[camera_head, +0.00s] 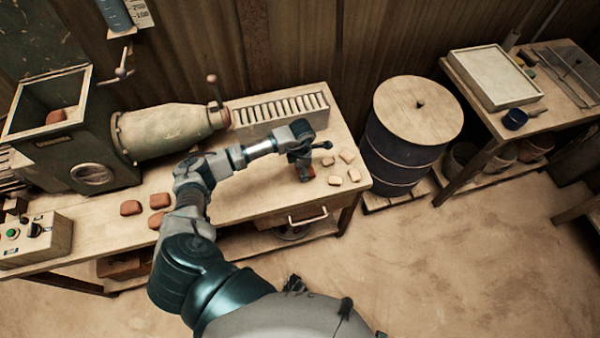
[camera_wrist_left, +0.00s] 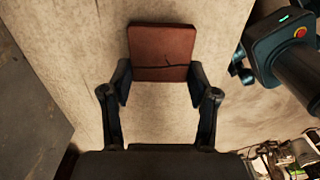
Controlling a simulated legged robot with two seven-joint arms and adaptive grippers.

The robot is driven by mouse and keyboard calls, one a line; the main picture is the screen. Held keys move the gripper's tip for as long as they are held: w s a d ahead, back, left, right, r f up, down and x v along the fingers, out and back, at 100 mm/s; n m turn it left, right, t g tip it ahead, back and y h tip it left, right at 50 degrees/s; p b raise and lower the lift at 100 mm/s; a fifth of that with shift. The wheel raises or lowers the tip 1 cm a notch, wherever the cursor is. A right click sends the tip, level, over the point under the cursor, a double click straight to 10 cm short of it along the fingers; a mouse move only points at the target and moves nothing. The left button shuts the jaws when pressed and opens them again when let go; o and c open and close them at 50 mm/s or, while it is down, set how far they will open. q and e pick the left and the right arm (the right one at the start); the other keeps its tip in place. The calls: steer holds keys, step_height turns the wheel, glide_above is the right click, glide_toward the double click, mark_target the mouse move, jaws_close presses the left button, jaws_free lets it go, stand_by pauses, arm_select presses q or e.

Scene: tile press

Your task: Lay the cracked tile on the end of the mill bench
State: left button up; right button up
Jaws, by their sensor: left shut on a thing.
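The cracked tile (camera_wrist_left: 162,52) is a reddish-brown square with a dark crack running in from its right side. In the left wrist view it sits between the fingertips of my left gripper (camera_wrist_left: 160,82), which is shut on it. I cannot tell whether the tile touches the bench top.
Several pale pieces (camera_head: 334,180) lie close to the right of my left gripper. Several red tiles (camera_head: 131,208) lie mid-bench by the mill (camera_head: 165,132). A ribbed pale tray (camera_head: 278,108) lies behind the gripper. A blue drum (camera_head: 390,160) with a wooden lid stands past the bench end.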

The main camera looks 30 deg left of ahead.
mark_target(299, 170)
arm_select(q)
steer(key=shift+s+d+f, duration=0.1)
steer(key=shift+d+f, duration=0.2)
steer(key=shift+f, duration=0.3)
steer(key=shift+d+f, duration=0.25)
steer(key=shift+f, duration=0.4)
steer(key=shift+a, duration=0.35)
steer(key=o, duration=1.3)
steer(key=shift+a+f, duration=0.2)
steer(key=shift+a, duration=0.05)
steer(key=shift+c, duration=0.2)
steer(key=o, duration=0.4)
steer(key=shift+a, duration=0.2)
steer(key=shift+c, duration=0.2)
steer(key=shift+a, duration=0.1)
steer(key=shift+d+r, duration=0.1)
steer(key=shift+d, duration=0.4)
step_height(299, 170, up, 4)
steer(key=shift+d+f, duration=0.1)
steer(key=shift+d, duration=0.05)
steer(key=r, duration=0.5)
steer(key=a+r, duration=0.1)
steer(key=r, duration=0.1)
steer(key=shift+r, duration=0.2)
steer(key=shift+d+r, duration=0.4)
steer(key=shift+r, duration=0.05)
arm_select(e)
steer(key=shift+s+d+f, duration=0.35)
steer(key=shift+d+f, duration=0.1)
steer(key=shift+f, duration=0.2)
